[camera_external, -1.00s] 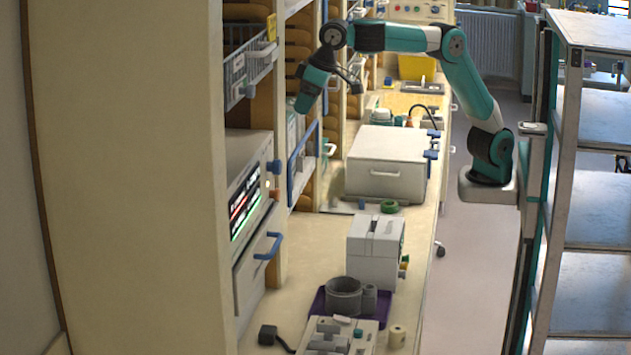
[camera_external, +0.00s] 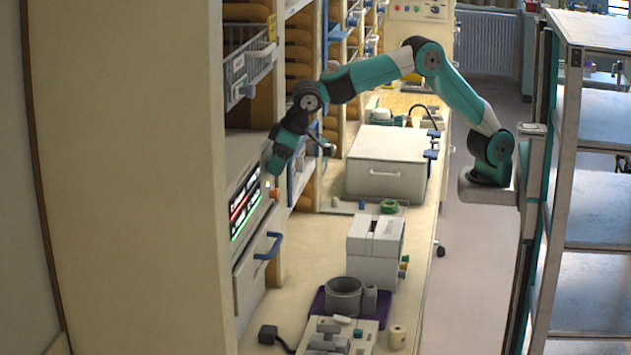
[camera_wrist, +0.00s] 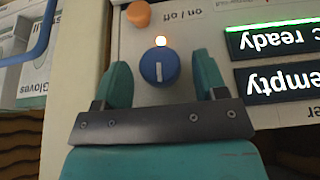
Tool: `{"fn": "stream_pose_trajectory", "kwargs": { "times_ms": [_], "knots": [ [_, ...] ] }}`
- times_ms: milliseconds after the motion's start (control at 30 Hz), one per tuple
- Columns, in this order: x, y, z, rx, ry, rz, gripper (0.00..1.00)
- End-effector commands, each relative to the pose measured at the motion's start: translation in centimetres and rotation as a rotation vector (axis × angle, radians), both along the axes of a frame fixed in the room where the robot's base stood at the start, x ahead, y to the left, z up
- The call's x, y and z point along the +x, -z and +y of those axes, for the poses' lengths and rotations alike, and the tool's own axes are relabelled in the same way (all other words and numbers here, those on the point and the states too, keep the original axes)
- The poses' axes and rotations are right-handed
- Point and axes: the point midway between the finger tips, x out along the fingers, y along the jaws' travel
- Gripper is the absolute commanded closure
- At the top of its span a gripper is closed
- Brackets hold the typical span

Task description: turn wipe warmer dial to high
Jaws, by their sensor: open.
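A round blue dial (camera_wrist: 159,68) with a short white pointer mark sits on the pale front panel of an appliance (camera_external: 252,205). In the wrist view the mark stands nearly upright in the picture, and a small orange light glows just above the dial. My gripper (camera_wrist: 161,73) is open, with one teal finger on each side of the dial and a visible gap to each. In the external view my gripper (camera_external: 272,166) is at the panel's right edge and hides the dial. I cannot see a "high" marking.
An orange knob (camera_wrist: 139,13) sits beside upside-down "on / off" lettering. Lit displays (camera_wrist: 285,60) show "ready" and "empty" upside down. A blue-handled door (camera_external: 262,255) is below the panel. A wire basket (camera_external: 248,68) hangs above. A white box (camera_external: 385,165) stands on the counter.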

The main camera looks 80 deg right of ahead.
Motion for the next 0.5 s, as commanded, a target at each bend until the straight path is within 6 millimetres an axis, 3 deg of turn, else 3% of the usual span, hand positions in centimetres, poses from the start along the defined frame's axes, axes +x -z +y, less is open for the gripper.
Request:
{"fn": "stream_pose_trajectory", "kwargs": {
  "times_ms": [333, 500],
  "knots": [
    [0.17, 0.45, 0.00, 0.000, 0.000, 0.000, 0.35],
    [0.16, 0.44, -0.01, 0.000, 0.000, 0.000, 0.71]
  ]
}}
